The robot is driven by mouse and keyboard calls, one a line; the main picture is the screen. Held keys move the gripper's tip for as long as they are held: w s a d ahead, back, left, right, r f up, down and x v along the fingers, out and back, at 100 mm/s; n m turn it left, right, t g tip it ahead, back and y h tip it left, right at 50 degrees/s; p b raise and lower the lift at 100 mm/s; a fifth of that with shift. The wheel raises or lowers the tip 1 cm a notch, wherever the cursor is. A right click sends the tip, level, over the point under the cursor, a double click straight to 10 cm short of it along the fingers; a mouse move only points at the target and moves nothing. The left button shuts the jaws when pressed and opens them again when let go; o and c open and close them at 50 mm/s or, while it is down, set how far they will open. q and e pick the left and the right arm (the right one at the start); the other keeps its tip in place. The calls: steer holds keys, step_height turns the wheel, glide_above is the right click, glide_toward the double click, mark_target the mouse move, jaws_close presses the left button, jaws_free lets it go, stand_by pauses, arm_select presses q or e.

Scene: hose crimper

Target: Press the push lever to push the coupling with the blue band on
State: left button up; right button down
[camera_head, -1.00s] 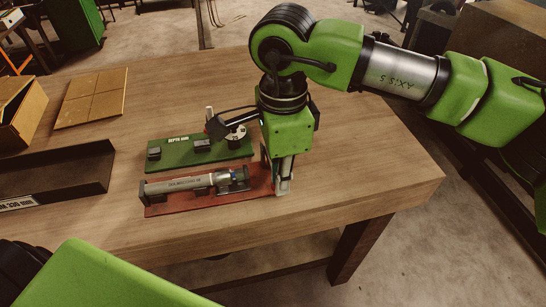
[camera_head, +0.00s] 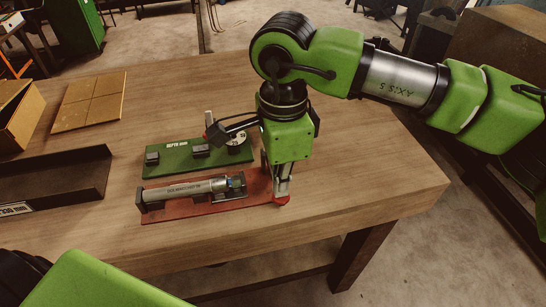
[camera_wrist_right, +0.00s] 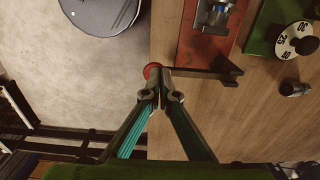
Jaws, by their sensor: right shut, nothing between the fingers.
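The red fixture (camera_head: 210,209) lies near the front edge of the table. A grey hose (camera_head: 185,188) lies along it, with the coupling with the blue band (camera_head: 237,184) at its right end. The push lever's red knob (camera_head: 284,201) shows at the fixture's right end. In the right wrist view the red knob (camera_wrist_right: 152,70) tops a dark lever bar (camera_wrist_right: 198,74) that runs to the fixture. My right gripper (camera_wrist_right: 164,74) is shut and empty, its fingertips right beside the knob; whether they touch I cannot tell. My left gripper is out of view.
A green depth gauge board (camera_head: 180,163) with a numbered dial (camera_head: 238,138) stands just behind the fixture. A dark tray (camera_head: 60,178), a cardboard box (camera_head: 20,115) and a flat cardboard sheet (camera_head: 90,101) are to the left. The table is clear to the right.

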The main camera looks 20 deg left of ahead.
step_height(320, 180, up, 12)
steer(key=p, duration=0.6)
steer(key=shift+r, duration=0.2)
stand_by(0.3)
steer(key=shift+s, duration=0.1)
stand_by(0.4)
